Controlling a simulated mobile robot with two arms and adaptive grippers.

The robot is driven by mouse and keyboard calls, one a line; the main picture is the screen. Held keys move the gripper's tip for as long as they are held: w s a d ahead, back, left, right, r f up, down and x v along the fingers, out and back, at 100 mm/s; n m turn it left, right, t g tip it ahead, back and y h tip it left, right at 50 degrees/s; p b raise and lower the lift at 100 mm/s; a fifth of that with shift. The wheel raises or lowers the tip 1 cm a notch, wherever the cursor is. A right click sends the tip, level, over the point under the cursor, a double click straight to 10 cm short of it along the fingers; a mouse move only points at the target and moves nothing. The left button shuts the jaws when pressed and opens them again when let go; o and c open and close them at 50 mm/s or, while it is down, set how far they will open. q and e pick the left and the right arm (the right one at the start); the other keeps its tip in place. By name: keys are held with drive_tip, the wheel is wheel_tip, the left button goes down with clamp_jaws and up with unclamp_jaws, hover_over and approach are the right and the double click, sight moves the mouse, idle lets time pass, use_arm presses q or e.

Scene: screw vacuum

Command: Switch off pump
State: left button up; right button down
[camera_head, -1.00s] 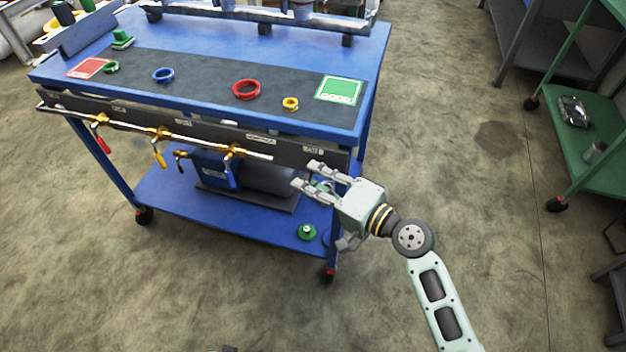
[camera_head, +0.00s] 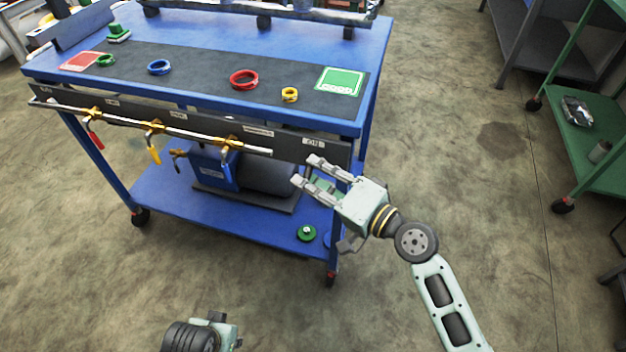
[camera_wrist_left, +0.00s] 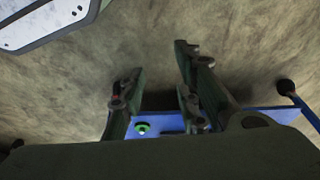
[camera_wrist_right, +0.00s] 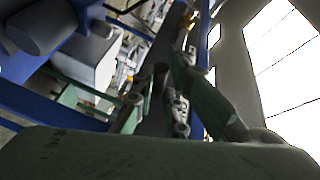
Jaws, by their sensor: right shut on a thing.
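The pump (camera_head: 255,176), with a blue box at its left end and a grey body, sits on the lower shelf of the blue cart. A dark panel (camera_head: 290,144) runs along the cart's front, with an "ON" label (camera_head: 312,141) near its right end. My right gripper (camera_head: 305,171) is at that right end, just below the label. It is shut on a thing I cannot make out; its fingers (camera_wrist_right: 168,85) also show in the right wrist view. No switch shows clearly. My left gripper (camera_wrist_left: 158,75) is open and empty, its arm at the bottom edge of the head view.
Red, yellow and brass valves (camera_head: 154,130) hang along a pipe on the cart's front. Coloured rings (camera_head: 244,79) and a green card lie on top. A green round part (camera_head: 306,233) is on the lower shelf. A green shelf (camera_head: 590,140) stands at right.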

drive_tip(key=n+b, duration=0.1)
drive_tip(key=b, duration=0.2)
drive_tip(key=f+n+b, duration=0.1)
drive_tip(key=b, duration=0.2)
drive_tip(key=shift+w+d+t+y, duration=0.1)
drive_tip(key=shift+w+t+y, duration=0.05)
drive_tip(key=shift+t+y, duration=0.2)
use_arm(q)
drive_tip(key=w+d+r+t, duration=0.1)
drive_tip(key=w+r+t, duration=0.2)
drive_tip(key=r, duration=0.8)
drive_tip(key=shift+w+d+t+h, duration=0.15)
drive_tip(key=shift+w+t+h, duration=0.25)
drive_tip(key=shift+w, duration=0.35)
use_arm(e)
drive_tip(key=c, duration=1.8)
unclamp_jaws()
use_arm(q)
drive_tip(key=shift+r, duration=0.1)
use_arm(e)
drive_tip(key=v, duration=1.2)
